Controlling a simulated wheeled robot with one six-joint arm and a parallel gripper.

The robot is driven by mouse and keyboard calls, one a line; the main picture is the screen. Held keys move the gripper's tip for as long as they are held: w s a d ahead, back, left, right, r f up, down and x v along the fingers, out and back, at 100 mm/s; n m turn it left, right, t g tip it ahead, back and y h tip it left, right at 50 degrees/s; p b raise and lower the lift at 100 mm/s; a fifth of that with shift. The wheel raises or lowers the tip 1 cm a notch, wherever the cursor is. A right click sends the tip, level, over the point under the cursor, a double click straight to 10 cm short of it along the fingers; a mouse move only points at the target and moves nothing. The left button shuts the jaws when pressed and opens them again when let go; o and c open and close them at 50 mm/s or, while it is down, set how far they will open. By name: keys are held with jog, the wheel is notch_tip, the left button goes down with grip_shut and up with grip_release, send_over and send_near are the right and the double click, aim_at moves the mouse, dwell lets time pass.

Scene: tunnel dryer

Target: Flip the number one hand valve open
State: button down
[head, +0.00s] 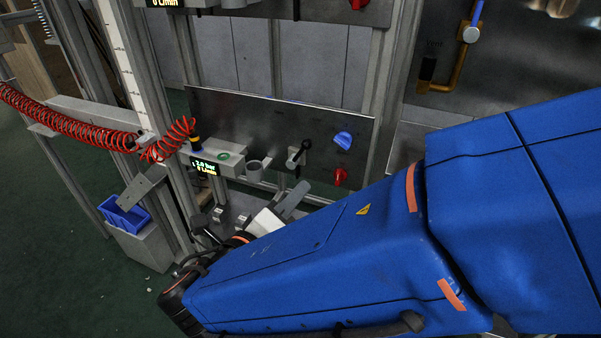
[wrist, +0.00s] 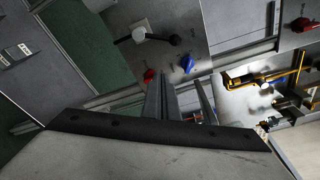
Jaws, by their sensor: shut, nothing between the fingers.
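A metal panel (head: 235,110) carries a valve with a black lever (head: 301,151) on a pale body, a blue knob (head: 343,140) and a red knob (head: 341,177). In the wrist view I see the black lever (wrist: 162,38), the blue knob (wrist: 188,63) and the red knob (wrist: 149,75). A brass pipe with a blue-handled valve (head: 473,27) is at the upper right. No number is readable, so I cannot tell which valve is number one. My gripper (head: 292,203) is shut and empty, below the panel; its fingers (wrist: 166,88) show in the wrist view, and contact is not visible.
A coiled red hose (head: 75,125) hangs at the left, beside a small lit display (head: 204,168). A blue bin (head: 124,215) stands low at the left. Metal frame posts (head: 392,60) flank the panel. Green floor (head: 50,260) is open at the lower left.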

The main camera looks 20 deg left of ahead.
aim_at(300, 153)
jog(key=x, duration=1)
jog(key=shift+d, duration=0.1)
jog(key=shift+s+a+r, duration=0.15)
jog(key=shift+a+r, duration=0.2)
jog(key=shift+a, duration=0.25)
jog(key=shift+s+a+r, duration=0.15)
jog(key=shift+a+r, duration=0.2)
jog(key=shift+a, duration=0.25)
jog(key=shift+s+a+r, duration=0.15)
jog(key=shift+a+r, duration=0.2)
jog(key=shift+a, duration=0.25)
